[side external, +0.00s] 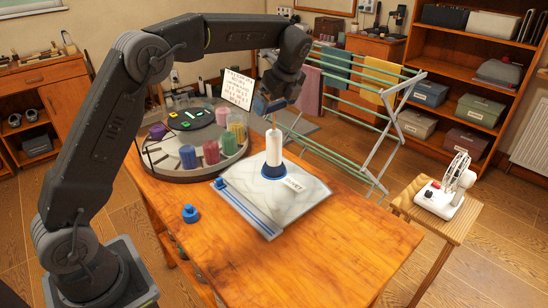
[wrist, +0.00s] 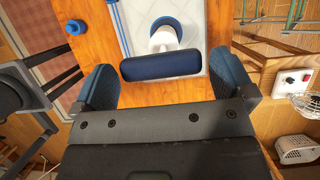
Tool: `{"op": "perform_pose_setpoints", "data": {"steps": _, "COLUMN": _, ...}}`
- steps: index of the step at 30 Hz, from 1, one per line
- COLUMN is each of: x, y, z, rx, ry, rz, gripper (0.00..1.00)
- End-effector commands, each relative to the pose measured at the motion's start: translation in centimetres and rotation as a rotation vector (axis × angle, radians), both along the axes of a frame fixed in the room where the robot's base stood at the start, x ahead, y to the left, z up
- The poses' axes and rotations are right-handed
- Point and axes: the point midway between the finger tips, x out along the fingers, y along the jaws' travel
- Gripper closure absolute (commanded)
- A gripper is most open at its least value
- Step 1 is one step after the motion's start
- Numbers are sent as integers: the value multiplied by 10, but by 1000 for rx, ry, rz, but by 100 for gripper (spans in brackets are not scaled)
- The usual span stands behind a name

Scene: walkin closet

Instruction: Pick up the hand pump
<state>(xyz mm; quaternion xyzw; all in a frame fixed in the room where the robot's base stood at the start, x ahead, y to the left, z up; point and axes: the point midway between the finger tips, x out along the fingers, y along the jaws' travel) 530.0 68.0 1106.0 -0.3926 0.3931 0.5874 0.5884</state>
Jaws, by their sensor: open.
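The hand pump (side external: 273,148) stands upright on a pale marbled sheet (side external: 300,205) on the wooden table. It has a white barrel and a round blue base. In the wrist view its dark blue bar handle (wrist: 160,66) lies crosswise, with the white barrel and blue base behind it. My gripper (side external: 269,104) is directly above the pump, at handle height. In the wrist view my gripper (wrist: 166,84) is open, its blue fingers on either side of the handle's ends with gaps. The handle is mostly hidden by the gripper in the side view.
A round tray (side external: 180,176) with several coloured cylinders and an upright printed card (side external: 238,88) stand left of the pump. A small blue piece (side external: 190,213) is near the table's left edge. A drying rack (side external: 345,120) stands behind. The table's front right (side external: 340,255) is clear.

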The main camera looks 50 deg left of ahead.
Motion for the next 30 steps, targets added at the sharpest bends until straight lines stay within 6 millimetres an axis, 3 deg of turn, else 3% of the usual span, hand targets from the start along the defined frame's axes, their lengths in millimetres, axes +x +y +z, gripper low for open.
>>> {"op": "perform_pose_setpoints", "data": {"steps": 6, "x": -1, "y": 13, "z": -27, "rx": 0, "ry": 2, "rz": 2, "gripper": 0}}
{"op": "perform_pose_setpoints", "data": {"steps": 15, "x": 0, "y": 14, "z": -31, "rx": 0, "ry": 0, "rz": 1, "gripper": 0}}
{"op": "perform_pose_setpoints", "data": {"steps": 30, "x": 0, "y": 14, "z": -31, "rx": 0, "ry": 0, "rz": 1, "gripper": 48}}
